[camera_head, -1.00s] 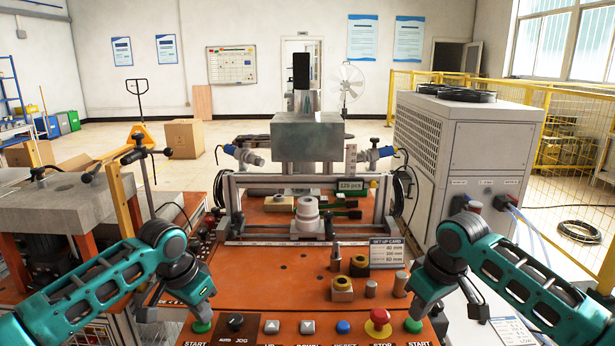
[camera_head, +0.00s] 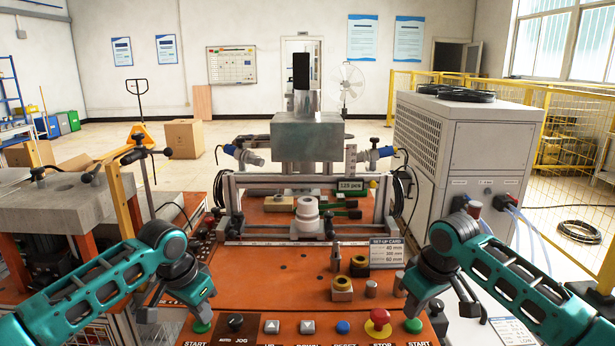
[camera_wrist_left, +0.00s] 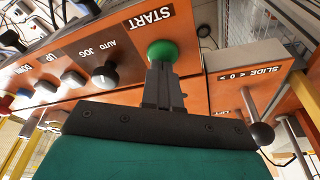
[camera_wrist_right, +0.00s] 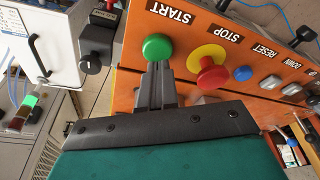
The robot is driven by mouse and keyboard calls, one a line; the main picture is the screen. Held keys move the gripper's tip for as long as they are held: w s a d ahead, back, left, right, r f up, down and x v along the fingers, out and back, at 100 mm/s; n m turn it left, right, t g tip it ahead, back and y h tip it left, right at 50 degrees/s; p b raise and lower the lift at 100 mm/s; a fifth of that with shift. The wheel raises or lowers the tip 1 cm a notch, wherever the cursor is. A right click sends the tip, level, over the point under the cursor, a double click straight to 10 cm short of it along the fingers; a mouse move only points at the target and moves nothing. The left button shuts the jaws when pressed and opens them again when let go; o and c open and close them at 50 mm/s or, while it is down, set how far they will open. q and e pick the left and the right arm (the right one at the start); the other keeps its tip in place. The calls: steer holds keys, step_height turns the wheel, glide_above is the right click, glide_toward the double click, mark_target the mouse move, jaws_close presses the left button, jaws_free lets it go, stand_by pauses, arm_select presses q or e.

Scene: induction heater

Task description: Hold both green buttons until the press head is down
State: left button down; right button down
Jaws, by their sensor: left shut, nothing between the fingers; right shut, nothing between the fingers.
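The left green START button (camera_head: 202,326) and the right green START button (camera_head: 413,325) sit at opposite ends of the orange front panel. My left gripper (camera_wrist_left: 160,68) is shut and empty, its fingertips at the edge of the left green button (camera_wrist_left: 162,52). My right gripper (camera_wrist_right: 158,68) is shut and empty, its fingertips at the edge of the right green button (camera_wrist_right: 158,46). I cannot tell whether either fingertip touches or presses its button. The press head (camera_head: 306,138), a grey block, is raised above the white cylindrical part (camera_head: 307,212) with a clear gap.
Between the green buttons are a black AUTO/JOG knob (camera_head: 236,322), grey UP and DOWN buttons, a blue RESET button (camera_head: 343,327) and a red STOP button (camera_head: 379,318). The STOP button is close beside my right gripper. Small metal and brass parts stand on the orange table (camera_head: 270,275).

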arm_select(q)
steer(key=shift+s+f, duration=0.15)
steer(key=shift+f, duration=0.1)
arm_select(e)
steer(key=shift+s+f, duration=0.15)
steer(key=shift+f, duration=0.65)
stand_by(2.5)
steer(key=shift+r, duration=0.1)
steer(key=shift+w+v, duration=0.15)
steer(key=shift+v, duration=0.6)
steer(key=shift+w+v, duration=0.15)
steer(key=shift+v, duration=0.6)
steer(key=shift+w+a+r, duration=0.1)
steer(key=shift+a, duration=0.1)
arm_select(q)
steer(key=shift+w+v, duration=0.15)
steer(key=shift+v, duration=0.65)
steer(key=shift+w+v, duration=0.2)
steer(key=shift+v, duration=0.6)
steer(key=shift+w+d+r, duration=0.1)
steer(key=shift+d+r, duration=0.05)
steer(key=shift+d, duration=0.05)
